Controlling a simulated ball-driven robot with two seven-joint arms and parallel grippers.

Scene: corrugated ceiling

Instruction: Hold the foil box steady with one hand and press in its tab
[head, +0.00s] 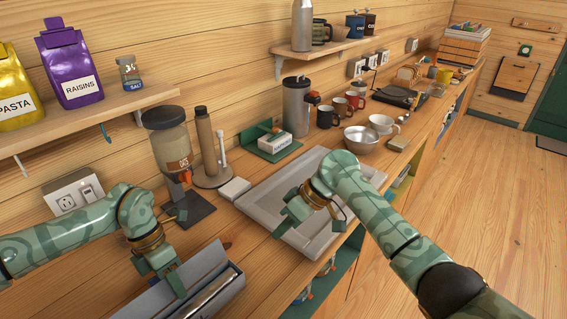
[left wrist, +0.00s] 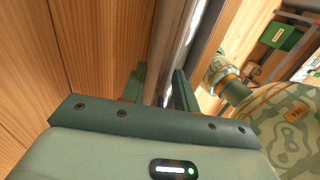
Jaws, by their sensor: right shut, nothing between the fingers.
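The foil box (head: 232,285) is a long grey-blue box at the bottom left of the head view. A shiny foil roll (head: 212,292) shows inside it. My left gripper (head: 176,283) reaches down at the box's back side. In the left wrist view its two fingers (left wrist: 160,92) stand apart, with a long edge of the box running up between them. Whether they press on it is unclear. My right gripper (head: 287,219) is shut and empty above the grey tray, to the right of the box and apart from it. I cannot make out the tab.
The grey sink or tray (head: 262,200) fills the middle of the counter. A dispenser (head: 171,145), a paper-roll stand (head: 207,150) and a white block (head: 234,188) stand behind the box. A metal bowl (head: 361,141) and several mugs lie further back.

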